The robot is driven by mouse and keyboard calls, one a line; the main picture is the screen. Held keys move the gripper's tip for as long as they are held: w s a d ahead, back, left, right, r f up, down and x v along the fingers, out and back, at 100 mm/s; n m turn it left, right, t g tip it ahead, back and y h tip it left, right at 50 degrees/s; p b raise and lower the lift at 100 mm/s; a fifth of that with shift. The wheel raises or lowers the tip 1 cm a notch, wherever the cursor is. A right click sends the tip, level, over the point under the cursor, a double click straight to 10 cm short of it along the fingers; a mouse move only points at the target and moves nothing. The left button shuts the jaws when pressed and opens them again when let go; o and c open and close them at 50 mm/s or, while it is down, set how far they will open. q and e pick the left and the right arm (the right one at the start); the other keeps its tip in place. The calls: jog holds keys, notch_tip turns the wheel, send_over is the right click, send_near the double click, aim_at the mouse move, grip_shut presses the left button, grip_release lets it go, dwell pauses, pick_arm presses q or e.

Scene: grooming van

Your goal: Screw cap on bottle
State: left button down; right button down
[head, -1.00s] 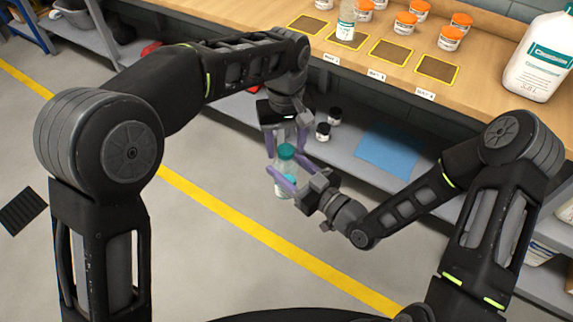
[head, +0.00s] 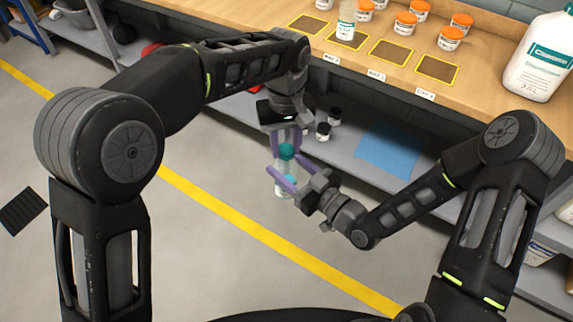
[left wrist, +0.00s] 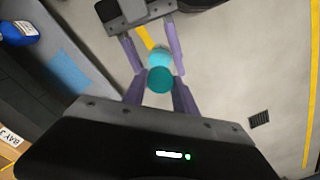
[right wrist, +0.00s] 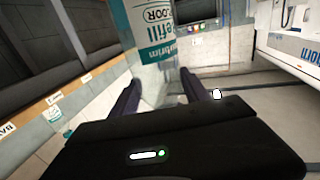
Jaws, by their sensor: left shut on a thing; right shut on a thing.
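A clear bottle with a teal-and-white label (head: 284,188) is held upright in mid-air in front of the bench. My right gripper (head: 282,180) is shut on its body. Its label fills the top of the right wrist view (right wrist: 155,30). The teal cap (head: 286,152) is at the bottle's top, in line with it. My left gripper (head: 286,146) points down from above and is shut on the cap. The left wrist view shows the round cap (left wrist: 160,79) between my left fingers. The thread is hidden, so I cannot tell how tightly the cap sits.
The wooden bench holds a labelled bottle (head: 346,25) on a yellow-edged mat, several orange-lidded jars (head: 405,23) and a large white jug (head: 540,57). The lower shelf has a blue sheet (head: 390,148) and small dark-capped jars (head: 323,131). Open floor lies below the grippers.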

pick_arm(q)
jog(key=m, duration=0.7)
jog(key=shift+a, duration=0.1)
jog(key=m, duration=0.4)
jog(key=c, duration=0.9)
grip_release()
notch_tip(320, 180, up, 8)
jog(key=shift+f, duration=0.25)
